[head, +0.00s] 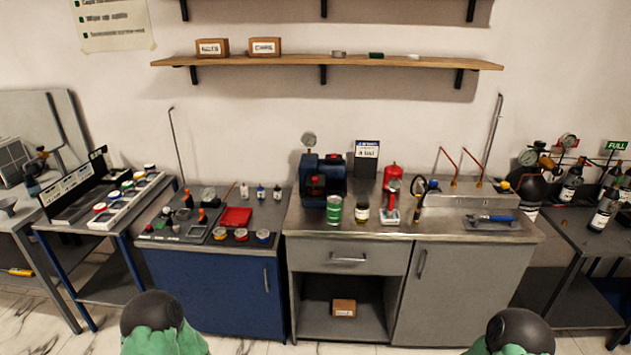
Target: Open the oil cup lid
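I cannot tell for certain which item is the oil cup, and its lid is too small to make out. A red-topped device (392,180) with a small round dial stands on the grey counter. Neither gripper is in view; only rounded green and black parts of mine show at the bottom edge, well short of the counters.
A blue cabinet (205,285) and a grey cabinet (460,290) stand side by side. A red tray (235,217) and several small coloured-lid jars sit on the blue one. A wooden shelf (325,62) hangs above. The floor in front is clear.

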